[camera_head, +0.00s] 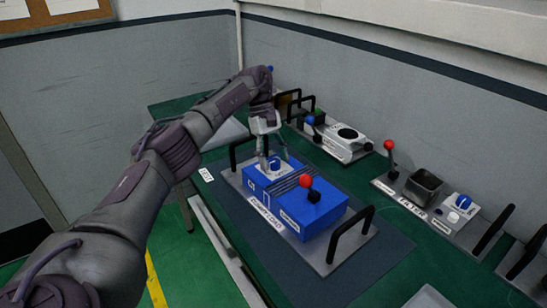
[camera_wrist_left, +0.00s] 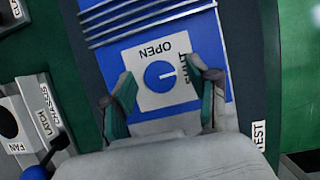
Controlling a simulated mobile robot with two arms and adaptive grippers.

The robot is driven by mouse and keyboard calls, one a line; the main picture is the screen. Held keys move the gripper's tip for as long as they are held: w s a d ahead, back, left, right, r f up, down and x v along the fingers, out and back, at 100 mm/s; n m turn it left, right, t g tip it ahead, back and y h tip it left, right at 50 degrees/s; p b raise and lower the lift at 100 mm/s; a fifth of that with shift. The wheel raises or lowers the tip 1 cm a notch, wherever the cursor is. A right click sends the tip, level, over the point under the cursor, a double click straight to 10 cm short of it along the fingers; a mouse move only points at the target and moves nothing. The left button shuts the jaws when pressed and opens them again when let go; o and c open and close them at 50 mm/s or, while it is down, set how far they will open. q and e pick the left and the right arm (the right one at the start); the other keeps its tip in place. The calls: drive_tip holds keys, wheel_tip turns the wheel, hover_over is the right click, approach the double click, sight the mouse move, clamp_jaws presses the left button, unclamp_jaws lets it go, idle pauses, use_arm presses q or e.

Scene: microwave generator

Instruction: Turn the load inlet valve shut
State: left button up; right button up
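The load inlet valve is a round blue knob (camera_wrist_left: 160,76) on a square white plate (camera_wrist_left: 150,99) marked OPEN and SHUT. Its white pointer line points right in the left wrist view, toward the word SHUT. The plate sits on the blue load box (camera_head: 317,215), at its far left end in the head view, where the knob (camera_head: 275,163) also shows. My left gripper (camera_head: 274,159) is above the plate, pointing down. In the left wrist view its fingers (camera_wrist_left: 162,78) stand open on either side of the knob, with gaps visible. My right gripper is not in view.
A red-knobbed lever (camera_head: 306,181) stands on the load box. Black handles (camera_head: 351,236) rise from its base plate at both ends. Other panels with a blue-knobbed lever (camera_head: 311,121), a red-knobbed lever (camera_head: 390,146) and a blue knob (camera_head: 463,201) line the wall side.

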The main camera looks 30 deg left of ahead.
use_arm(q)
drive_tip(key=s+v, duration=0.1)
drive_tip(key=v, duration=0.6)
drive_tip(key=shift+w+r, duration=0.2)
drive_tip(key=shift+w, duration=0.35)
drive_tip(key=shift+a, duration=0.1)
drive_tip(key=shift+f, duration=0.1)
